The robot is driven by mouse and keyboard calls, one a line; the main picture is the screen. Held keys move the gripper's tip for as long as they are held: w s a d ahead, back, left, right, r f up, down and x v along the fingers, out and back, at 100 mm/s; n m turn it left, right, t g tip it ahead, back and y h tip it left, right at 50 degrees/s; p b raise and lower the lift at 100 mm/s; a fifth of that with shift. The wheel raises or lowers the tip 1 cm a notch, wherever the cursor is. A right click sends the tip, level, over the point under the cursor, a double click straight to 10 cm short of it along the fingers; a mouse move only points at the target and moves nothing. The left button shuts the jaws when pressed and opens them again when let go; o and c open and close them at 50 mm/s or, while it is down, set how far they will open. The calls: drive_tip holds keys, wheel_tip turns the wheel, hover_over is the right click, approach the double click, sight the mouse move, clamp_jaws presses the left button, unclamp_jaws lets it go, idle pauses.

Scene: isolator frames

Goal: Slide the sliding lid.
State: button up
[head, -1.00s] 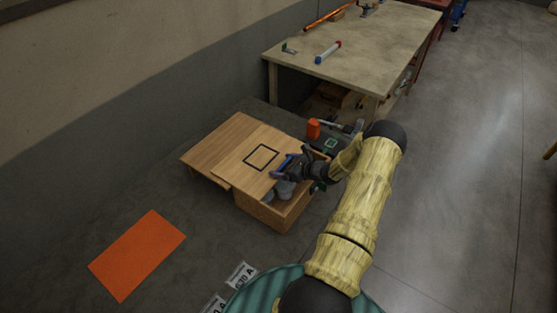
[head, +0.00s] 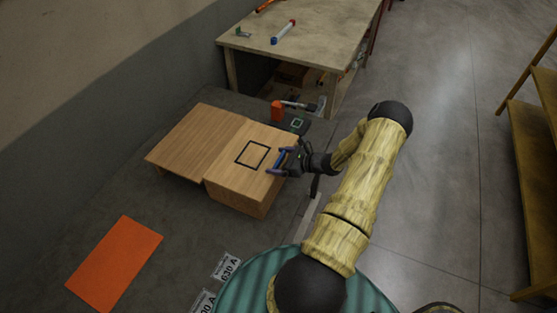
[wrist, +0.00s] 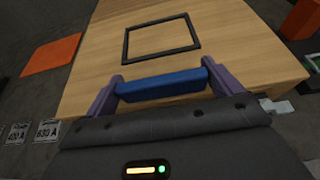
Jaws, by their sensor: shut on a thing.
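The sliding lid (head: 228,162) is a light wood panel with a black square outline. It lies flat over the wooden box (head: 237,198), and no opening shows from here. A blue handle bar (head: 278,160) stands at the lid's right side. My gripper (head: 282,161) is shut on this handle. In the wrist view, the lid (wrist: 215,35) spreads out beyond the blue bar (wrist: 162,86), which lies between two purple pieces at my gripper (wrist: 162,90). The inside of the box is hidden.
A wooden side panel (head: 195,138) adjoins the lid on the left. An orange mat (head: 115,265) lies on the floor at front left. An orange object (head: 278,111) and dark gear sit behind the box. A workbench (head: 320,40) stands further back, and shelving (head: 535,200) at right.

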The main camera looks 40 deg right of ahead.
drive_tip(key=shift+s+d+f, duration=0.1)
drive_tip(key=shift+s, duration=0.1)
drive_tip(key=o, duration=1.1)
drive_tip(key=shift+s+d, duration=0.1)
drive_tip(key=b+v, duration=0.3)
drive_tip(key=v, duration=1.4)
drive_tip(key=shift+s+r, duration=0.2)
drive_tip(key=shift+r, duration=0.05)
drive_tip(key=shift+w, duration=0.1)
